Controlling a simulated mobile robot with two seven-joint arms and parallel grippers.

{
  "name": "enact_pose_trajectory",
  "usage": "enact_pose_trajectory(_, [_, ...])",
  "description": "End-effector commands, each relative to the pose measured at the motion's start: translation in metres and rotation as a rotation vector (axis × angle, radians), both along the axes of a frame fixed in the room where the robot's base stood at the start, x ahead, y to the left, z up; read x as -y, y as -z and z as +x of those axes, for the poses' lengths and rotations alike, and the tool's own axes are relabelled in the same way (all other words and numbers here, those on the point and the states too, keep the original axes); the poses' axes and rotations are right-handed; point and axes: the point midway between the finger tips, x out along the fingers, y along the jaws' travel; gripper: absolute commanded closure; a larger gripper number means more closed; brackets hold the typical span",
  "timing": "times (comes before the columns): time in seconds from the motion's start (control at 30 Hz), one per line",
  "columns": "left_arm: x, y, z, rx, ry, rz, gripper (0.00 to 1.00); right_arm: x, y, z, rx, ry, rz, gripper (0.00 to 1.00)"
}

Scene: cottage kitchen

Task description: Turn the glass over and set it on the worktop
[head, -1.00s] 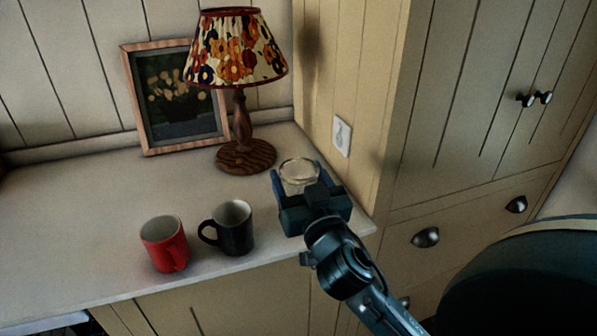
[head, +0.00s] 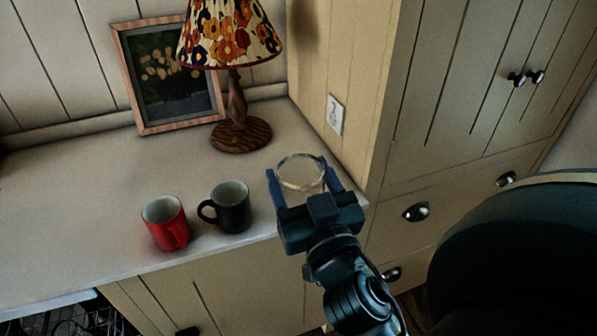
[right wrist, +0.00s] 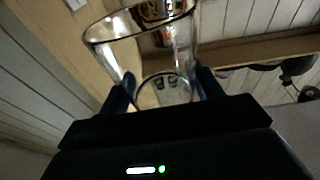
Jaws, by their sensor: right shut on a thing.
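The clear glass (head: 301,171) is between the fingers of my right gripper (head: 303,181), near the right end of the worktop (head: 90,205). The gripper is shut on it. In the head view a round rim of the glass faces up towards the camera; I cannot tell which end is the open one. In the right wrist view the glass (right wrist: 150,55) stands out beyond both fingers (right wrist: 165,90), tilted in that picture. The fingers hide part of its sides. I cannot tell its height above the worktop. My left gripper is not in view.
A red mug (head: 165,222) and a black mug (head: 229,207) stand left of the glass. A lamp (head: 236,105) and a framed picture (head: 172,75) stand behind. A panelled wall with a socket (head: 335,115) is close on the right. The worktop's left part is clear.

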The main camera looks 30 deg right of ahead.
Motion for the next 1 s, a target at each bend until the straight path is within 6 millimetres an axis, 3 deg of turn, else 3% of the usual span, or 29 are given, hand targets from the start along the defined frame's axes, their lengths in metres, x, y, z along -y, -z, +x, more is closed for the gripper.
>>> enact_pose_trajectory(0.03, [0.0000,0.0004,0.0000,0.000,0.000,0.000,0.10,-0.0121,0.0126,-0.0017,-0.034,-0.017,0.040,0.66])
enact_pose_trajectory(0.17, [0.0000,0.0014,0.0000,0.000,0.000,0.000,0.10,-0.0120,0.0136,-0.0015,-0.025,-0.015,0.081,0.66])
enact_pose_trajectory(0.53, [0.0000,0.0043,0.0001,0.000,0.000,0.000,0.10,-0.0115,0.0113,-0.0016,0.106,-0.022,0.571,0.66])
enact_pose_trajectory(1.0, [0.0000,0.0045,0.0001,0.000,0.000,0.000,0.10,-0.0114,0.0103,-0.0016,0.138,-0.025,0.687,0.66])
